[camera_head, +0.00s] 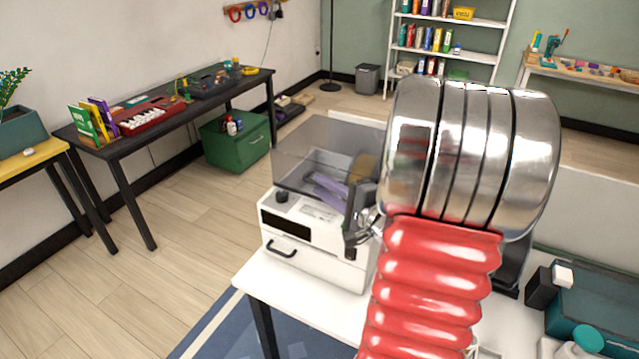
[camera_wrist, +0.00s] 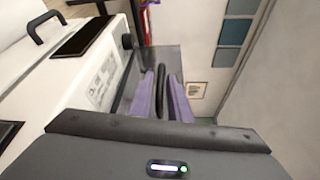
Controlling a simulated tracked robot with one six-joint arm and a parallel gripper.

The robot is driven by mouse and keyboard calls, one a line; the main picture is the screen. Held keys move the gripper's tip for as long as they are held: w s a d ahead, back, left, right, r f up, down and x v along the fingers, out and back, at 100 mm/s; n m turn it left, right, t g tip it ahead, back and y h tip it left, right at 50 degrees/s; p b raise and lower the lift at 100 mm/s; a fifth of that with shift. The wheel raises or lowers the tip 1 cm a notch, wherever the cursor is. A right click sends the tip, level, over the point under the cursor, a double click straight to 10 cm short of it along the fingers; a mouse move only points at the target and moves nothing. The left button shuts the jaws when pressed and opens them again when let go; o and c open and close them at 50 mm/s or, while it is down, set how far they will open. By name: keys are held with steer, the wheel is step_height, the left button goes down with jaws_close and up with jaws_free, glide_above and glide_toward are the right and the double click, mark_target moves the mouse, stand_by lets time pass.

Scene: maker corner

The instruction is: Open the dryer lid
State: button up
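The dryer (camera_head: 315,235) is a white box on a white table, with a dark see-through lid (camera_head: 305,150) that looks closed. A tan round shape shows dimly inside. My gripper (camera_head: 325,187), dark with purple fingers, is at the right part of the lid, partly hidden by my arm. In the wrist view, the two purple fingers of my gripper (camera_wrist: 161,98) stand apart, one on each side of a dark bar (camera_wrist: 161,88), perhaps the lid's handle. I cannot tell whether they touch it. The white dryer front (camera_wrist: 75,80) lies to the left there.
A teal crate (camera_head: 600,305) and a small black box (camera_head: 541,288) are on the table at right. A black bench (camera_head: 140,150) stands at left beside a green bin (camera_head: 235,145). Floor left of the table is clear. My arm covers much of the table.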

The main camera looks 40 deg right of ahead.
steer(key=shift+w+f, duration=0.1)
steer(key=shift+w, duration=1.15)
jaws_close()
steer(key=shift+d, duration=0.2)
